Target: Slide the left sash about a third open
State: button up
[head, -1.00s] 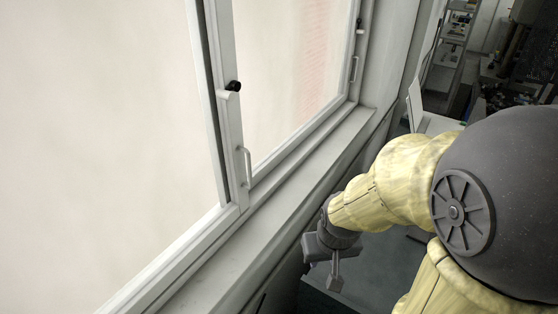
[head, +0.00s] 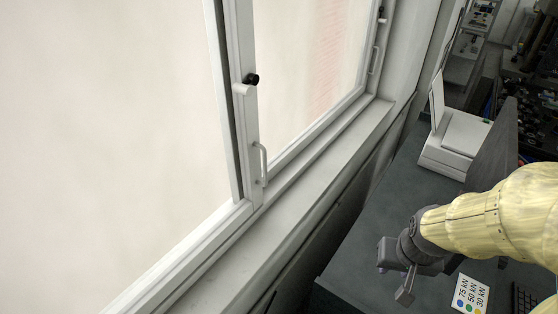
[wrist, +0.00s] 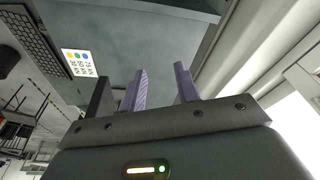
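The window's left sash (head: 226,120) fills the left of the head view, with a large pale pane and a white frame. Its right stile stands beside another white upright, with a thin dark line between them. That upright bears a black knob on a white latch (head: 247,84) and a pale bar handle (head: 261,164); I cannot tell which sash the handle belongs to. My gripper (head: 403,290) is right of the sill and apart from the window, above the grey bench. In the wrist view my gripper (wrist: 161,88) has two purple fingers apart with nothing between them.
A white sill (head: 285,200) runs below the window. The right sash has a second handle (head: 374,60). A white device (head: 455,140) and a dark upright panel (head: 494,140) stand on the grey bench (head: 365,225). A card (head: 469,294) and a keyboard (head: 525,300) lie near my arm.

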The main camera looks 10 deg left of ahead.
jog(key=w+a+f+n+t+y+b, duration=0.1)
jog(key=w+a+n+t+y+b, duration=0.35)
jog(key=w, duration=0.75)
jog(key=s+a+r+n+t+y+b, duration=0.1)
jog(key=a+r+n+y, duration=0.2)
jog(key=a+y, duration=0.2)
jog(key=s+a+r+n+t+y+b, duration=0.1)
jog(key=a+r+n+y, duration=0.3)
jog(key=a, duration=0.4)
jog(key=shift+a+t+y+b, duration=0.4)
jog(key=shift+y+b, duration=0.2)
jog(key=shift+y, duration=0.15)
jog(key=shift+r+p, duration=0.2)
jog(key=shift+p, duration=0.1)
